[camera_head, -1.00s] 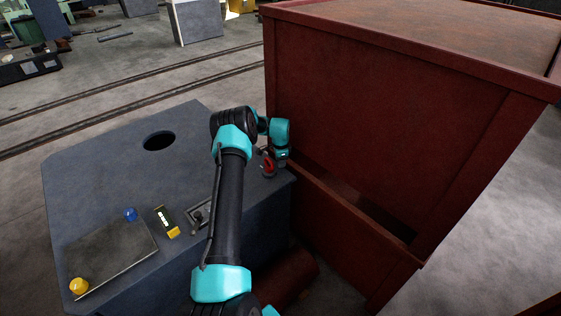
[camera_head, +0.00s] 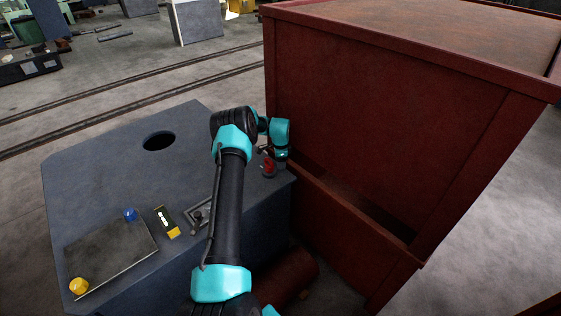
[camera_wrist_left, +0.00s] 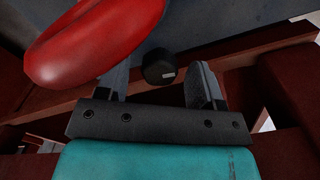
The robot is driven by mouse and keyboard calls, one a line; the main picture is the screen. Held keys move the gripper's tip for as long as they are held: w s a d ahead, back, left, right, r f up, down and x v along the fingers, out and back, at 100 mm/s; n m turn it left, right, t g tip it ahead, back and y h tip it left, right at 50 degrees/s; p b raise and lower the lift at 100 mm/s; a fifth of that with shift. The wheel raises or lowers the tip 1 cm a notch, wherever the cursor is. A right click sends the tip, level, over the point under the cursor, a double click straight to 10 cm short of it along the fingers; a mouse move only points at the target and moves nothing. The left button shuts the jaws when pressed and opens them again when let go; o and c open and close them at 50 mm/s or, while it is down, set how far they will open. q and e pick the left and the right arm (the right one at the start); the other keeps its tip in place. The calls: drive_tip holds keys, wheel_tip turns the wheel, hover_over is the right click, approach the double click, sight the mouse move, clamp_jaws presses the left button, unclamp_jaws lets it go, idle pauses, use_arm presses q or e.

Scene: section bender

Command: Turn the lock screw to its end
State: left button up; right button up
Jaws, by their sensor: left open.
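In the left wrist view a black round knob (camera_wrist_left: 158,67) with a small white mark sits between the fingers of my left gripper (camera_wrist_left: 162,76). It may be the lock screw; I cannot tell for sure. The fingers are apart, one on each side of the knob, and I see no clear contact. A rounded red part (camera_wrist_left: 95,40) fills the upper left, close to the left finger. In the head view this red part (camera_head: 268,168) stands at the right corner of the blue-grey machine top (camera_head: 110,185), just below my left wrist. My right gripper is not in view.
A large red cabinet (camera_head: 390,120) stands close to the right of my left wrist. On the machine top are a plate (camera_head: 110,255), a blue knob (camera_head: 130,214), a yellow knob (camera_head: 78,286), a small yellow-black box (camera_head: 167,222) and a round hole (camera_head: 159,141).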

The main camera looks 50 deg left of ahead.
use_arm(q)
wheel_tip(320, 180, up, 17)
drive_tip(key=shift+r, duration=0.2)
idle(0.5)
drive_tip(key=shift+c, duration=1.4)
drive_tip(key=m, duration=1)
drive_tip(key=shift+f, duration=0.15)
